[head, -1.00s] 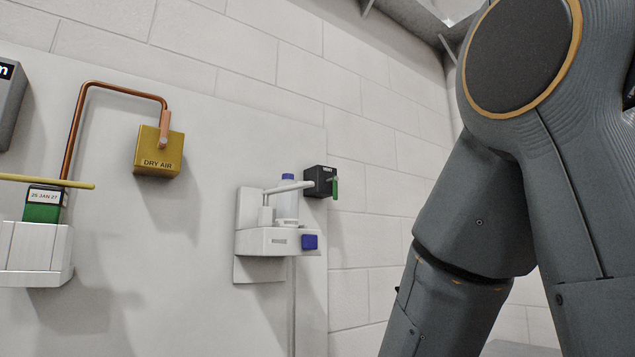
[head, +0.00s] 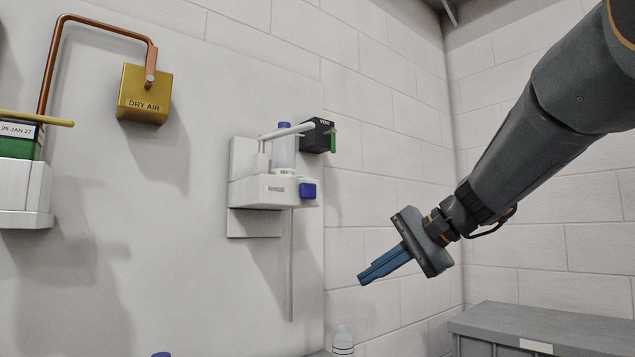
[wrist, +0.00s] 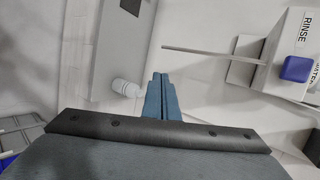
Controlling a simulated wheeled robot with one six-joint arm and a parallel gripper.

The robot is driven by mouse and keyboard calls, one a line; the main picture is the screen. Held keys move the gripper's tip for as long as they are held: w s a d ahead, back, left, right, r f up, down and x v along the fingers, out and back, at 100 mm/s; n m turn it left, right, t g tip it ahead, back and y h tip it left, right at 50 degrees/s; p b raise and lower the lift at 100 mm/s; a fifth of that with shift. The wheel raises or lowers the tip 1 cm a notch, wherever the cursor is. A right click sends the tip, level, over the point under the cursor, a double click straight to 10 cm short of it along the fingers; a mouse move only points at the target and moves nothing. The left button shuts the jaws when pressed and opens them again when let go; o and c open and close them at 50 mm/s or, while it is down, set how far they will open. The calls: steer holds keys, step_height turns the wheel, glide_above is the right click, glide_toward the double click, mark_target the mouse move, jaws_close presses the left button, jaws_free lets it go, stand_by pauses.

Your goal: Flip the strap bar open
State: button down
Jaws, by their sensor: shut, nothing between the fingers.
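A white bar (head: 288,132) lies across the top of a clear, blue-capped bottle (head: 284,155) in a white wall holder (head: 270,190). A blue block (head: 308,190) sits at the holder's right end. In the wrist view, the holder's RINSE-labelled face (wrist: 300,38) and the blue block (wrist: 297,68) show at the right; the bar cannot be made out there. A yellow bar (head: 40,118) crosses a green dated block at far left; I cannot tell which bar is the strap bar. My gripper (head: 362,280) is shut and empty, below and right of the holder, apart from it.
A black box (head: 319,137) with a green lever is beside the bottle top. A thin rod (head: 291,265) hangs below the holder. A DRY AIR box (head: 144,94) is on the panel. A bottle (head: 343,340) and a grey bin (head: 545,325) stand low down.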

mark_target(284, 133)
steer(key=s+r+n+t+y+b, duration=0.3)
steer(key=r+y, duration=0.4)
steer(key=r, duration=2.2)
steer(key=a+g+p, duration=0.1)
steer(key=a+p, duration=0.5)
steer(key=a, duration=0.5)
steer(key=shift+w+a+f, duration=0.3)
steer(key=shift+w, duration=0.1)
steer(key=shift+w+d, duration=0.1)
